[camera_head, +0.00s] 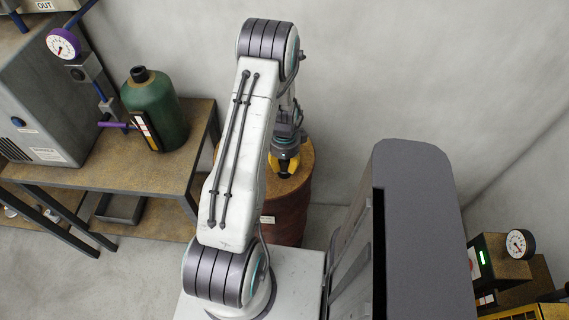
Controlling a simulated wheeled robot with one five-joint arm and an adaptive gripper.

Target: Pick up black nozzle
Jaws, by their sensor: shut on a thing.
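My gripper (285,164), with yellow fingers, is at the far end of my arm, low over the top of a rusty brown drum (283,217). It is shut on a small dark thing between its fingertips, which fits the black nozzle (285,173). Only a little of the nozzle shows. The fingers hide most of it, and I cannot tell whether it touches the drum top. My arm covers the left part of the drum.
A rusty table (118,170) on the left carries a green bottle (155,108) with a black cap and a grey machine (45,110) with a gauge (63,43). A device with a gauge (520,243) stands at the lower right. A grey wall is behind the drum.

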